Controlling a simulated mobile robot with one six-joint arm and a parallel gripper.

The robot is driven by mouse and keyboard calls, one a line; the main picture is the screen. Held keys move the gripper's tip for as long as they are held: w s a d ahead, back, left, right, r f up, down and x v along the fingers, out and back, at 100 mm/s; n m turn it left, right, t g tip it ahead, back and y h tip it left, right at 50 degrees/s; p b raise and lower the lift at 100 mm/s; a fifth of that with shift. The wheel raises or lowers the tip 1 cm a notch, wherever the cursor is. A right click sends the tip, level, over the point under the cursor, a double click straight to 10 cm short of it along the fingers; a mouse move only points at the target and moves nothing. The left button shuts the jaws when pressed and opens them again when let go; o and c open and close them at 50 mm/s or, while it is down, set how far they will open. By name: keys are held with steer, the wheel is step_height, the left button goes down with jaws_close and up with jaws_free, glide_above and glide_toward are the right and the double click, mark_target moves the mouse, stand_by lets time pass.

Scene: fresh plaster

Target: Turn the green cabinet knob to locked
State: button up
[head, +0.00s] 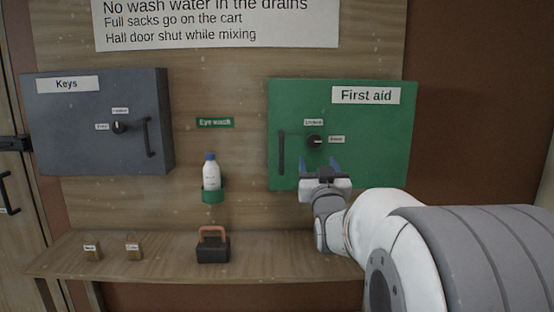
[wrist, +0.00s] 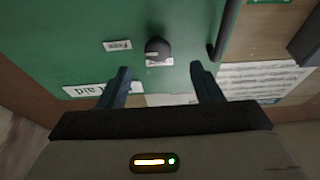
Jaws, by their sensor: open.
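The green cabinet (head: 378,150), marked "First aid", hangs at the right of the board with its door shut. Its dark round knob (head: 314,141) has one small label above it and another to its right. In the wrist view, turned upside down, the knob (wrist: 157,49) shows beyond my fingertips, with a label reading "Free" to its left and a partly hidden label just below it. I cannot tell surely which label the knob points to. My gripper (head: 320,165) is open and empty, just below and in front of the knob, apart from it.
A dark bar handle (head: 281,153) stands left of the knob. A grey "Keys" cabinet (head: 80,140) hangs at the left. An eye wash bottle (head: 210,172) sits in a green holder between them. A shelf (head: 170,252) below carries padlocks and a dark block with an orange handle (head: 212,247).

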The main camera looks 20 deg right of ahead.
mark_target(314, 141)
steer(key=x, duration=0.2)
steer(key=p+x, duration=0.1)
steer(key=x, duration=0.5)
steer(key=shift+s+d+r+p, duration=0.15)
steer(key=shift+r+p, duration=0.15)
steer(key=shift+p, duration=0.1)
steer(key=shift+c, duration=0.2)
jaws_close()
